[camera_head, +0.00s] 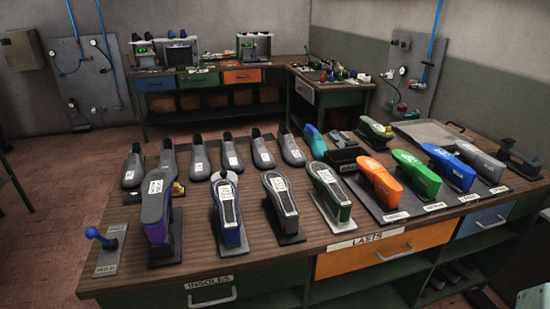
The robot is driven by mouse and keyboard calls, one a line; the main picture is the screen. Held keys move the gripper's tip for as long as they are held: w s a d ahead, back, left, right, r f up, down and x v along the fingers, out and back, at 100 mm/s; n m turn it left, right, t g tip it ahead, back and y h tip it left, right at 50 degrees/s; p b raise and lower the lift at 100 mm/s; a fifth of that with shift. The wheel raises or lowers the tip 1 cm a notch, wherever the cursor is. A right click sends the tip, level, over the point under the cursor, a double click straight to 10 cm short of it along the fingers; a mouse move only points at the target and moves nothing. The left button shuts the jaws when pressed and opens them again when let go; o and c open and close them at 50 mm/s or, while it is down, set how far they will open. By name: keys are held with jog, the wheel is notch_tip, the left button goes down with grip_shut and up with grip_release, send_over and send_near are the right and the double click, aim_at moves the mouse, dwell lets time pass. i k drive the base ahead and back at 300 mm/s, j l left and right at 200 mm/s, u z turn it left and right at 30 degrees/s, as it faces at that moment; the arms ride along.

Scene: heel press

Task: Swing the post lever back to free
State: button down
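A lever with a blue ball knob (93,233) stands on a small grey plate (110,262) at the left front corner of the workbench. The lever leans up and left; the plate's label is too small to read. Just right of it, a tall upturned shoe form with a blue-purple side (155,215) stands on a post with a dark base (165,248). I cannot tell whether the lever belongs to this post. A small dark post fixture (518,155) stands at the bench's right end. My gripper is not in view.
The wooden workbench (260,255) holds several upturned shoe forms on stands. A row of grey shoes (200,157) lies behind them. Coloured forms (415,172) stand on a dark board at right. Drawers marked "INSOLES" and "LASTS" (385,252) face forward. Open floor (45,215) lies left.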

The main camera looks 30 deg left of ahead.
aim_at(91, 233)
jog(key=j+u, duration=0.1)
jog(key=u, duration=2.65)
jog(key=i+l+u, duration=0.1)
jog(key=i+u, duration=0.15)
jog(key=i+l+u, duration=0.2)
jog(key=i, duration=0.2)
jog(key=i+j, duration=0.1)
jog(key=j, duration=0.2)
jog(key=l+u, duration=0.15)
jog(key=l, duration=0.2)
